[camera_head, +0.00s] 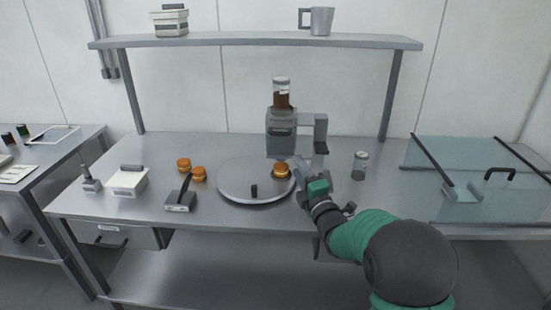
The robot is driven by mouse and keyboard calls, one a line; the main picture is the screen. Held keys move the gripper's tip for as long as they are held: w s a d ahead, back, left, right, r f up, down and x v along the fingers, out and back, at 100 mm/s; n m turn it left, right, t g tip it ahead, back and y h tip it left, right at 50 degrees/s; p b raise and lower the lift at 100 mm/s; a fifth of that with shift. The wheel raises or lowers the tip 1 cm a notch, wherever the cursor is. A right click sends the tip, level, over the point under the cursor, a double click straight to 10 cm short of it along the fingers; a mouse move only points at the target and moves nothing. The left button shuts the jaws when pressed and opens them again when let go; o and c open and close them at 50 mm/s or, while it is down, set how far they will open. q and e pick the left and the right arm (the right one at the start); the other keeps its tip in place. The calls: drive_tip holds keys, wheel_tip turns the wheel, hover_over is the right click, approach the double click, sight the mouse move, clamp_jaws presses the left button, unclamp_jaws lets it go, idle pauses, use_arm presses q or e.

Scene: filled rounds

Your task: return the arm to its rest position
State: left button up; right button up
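My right arm comes in from the lower right, green and dark grey. Its gripper (303,174) is beside an orange-brown round (281,170) near the right rim of the round grey turntable (232,190). I cannot tell whether the fingers touch the round or how far they are apart. A dispenser (281,132) with a brown-filled jar (281,94) on top stands behind the turntable, its body above the round. My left gripper is not in view.
Several orange rounds (184,164) sit left of the turntable, near a grey tool (180,197) and a white box (129,181). A jar (360,164) stands at right, before a glass-lidded case (478,178). An overhead shelf (250,40) holds a mug (320,21).

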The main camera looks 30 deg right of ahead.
drive_tip(key=s+a+f+m+g, duration=0.4)
drive_tip(key=a+f+m, duration=0.1)
drive_tip(key=f, duration=0.2)
drive_tip(key=s+a+f+m+g, duration=0.4)
drive_tip(key=f, duration=0.3)
drive_tip(key=s+a+f+m+g, duration=0.2)
drive_tip(key=s+a+f+g, duration=0.1)
drive_tip(key=s, duration=0.4)
drive_tip(key=s+a+f+m+g+y, duration=0.1)
drive_tip(key=s+a+f+m+g, duration=0.2)
drive_tip(key=s, duration=0.4)
drive_tip(key=s+a+f+m+g+y+p, duration=0.1)
drive_tip(key=s+a+f+m+g, duration=0.1)
drive_tip(key=s, duration=0.5)
wheel_tip(320, 180, down, 2)
drive_tip(key=shift+s+a+m+g, duration=0.4)
drive_tip(key=shift+a+m, duration=0.2)
drive_tip(key=shift+a, duration=0.2)
drive_tip(key=shift+c, duration=0.2)
